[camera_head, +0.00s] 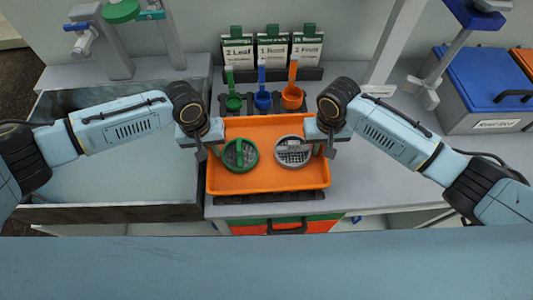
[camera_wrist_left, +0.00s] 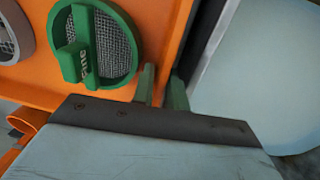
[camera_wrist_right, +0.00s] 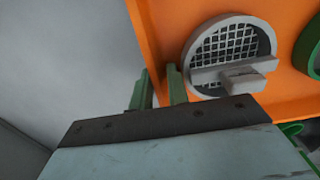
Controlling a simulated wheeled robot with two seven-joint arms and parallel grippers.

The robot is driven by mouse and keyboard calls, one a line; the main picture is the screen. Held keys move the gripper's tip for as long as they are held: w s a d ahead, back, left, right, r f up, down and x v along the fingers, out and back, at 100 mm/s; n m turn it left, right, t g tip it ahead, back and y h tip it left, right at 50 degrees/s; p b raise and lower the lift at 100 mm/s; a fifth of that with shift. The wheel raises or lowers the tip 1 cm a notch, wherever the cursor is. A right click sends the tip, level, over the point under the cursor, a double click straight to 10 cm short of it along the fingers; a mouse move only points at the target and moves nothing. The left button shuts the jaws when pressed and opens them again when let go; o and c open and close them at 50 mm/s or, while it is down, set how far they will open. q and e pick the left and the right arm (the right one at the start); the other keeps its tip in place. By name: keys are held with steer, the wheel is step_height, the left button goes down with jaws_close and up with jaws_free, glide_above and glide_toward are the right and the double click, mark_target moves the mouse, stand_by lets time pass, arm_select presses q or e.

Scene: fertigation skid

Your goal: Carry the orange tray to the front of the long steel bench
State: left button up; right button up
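The orange tray (camera_head: 270,180) is level in the middle of the head view, at the bench (camera_head: 400,165) just right of the sink. A green round strainer (camera_head: 240,155) and a grey round strainer (camera_head: 292,151) lie in it. My left gripper (camera_head: 203,147) is at the tray's left wall, with one green finger inside and one outside. My right gripper (camera_head: 328,146) straddles the right wall the same way. Both look shut on the walls in the wrist views, at the left (camera_wrist_left: 161,88) and the right (camera_wrist_right: 158,90). I cannot tell whether the tray touches what is below.
A metal sink (camera_head: 110,175) lies left. Green, blue and orange scoops (camera_head: 262,98) stand behind the tray, below several label cards (camera_head: 272,50). A grey bin with a blue lid (camera_head: 485,80) stands back right. Dark ribbed strips (camera_head: 270,196) show at the tray's front.

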arm_select(q)
jaws_close()
arm_select(e)
jaws_close()
arm_select(q)
steer(key=shift+r, duration=0.15)
arm_select(e)
steer(key=shift+r, duration=0.1)
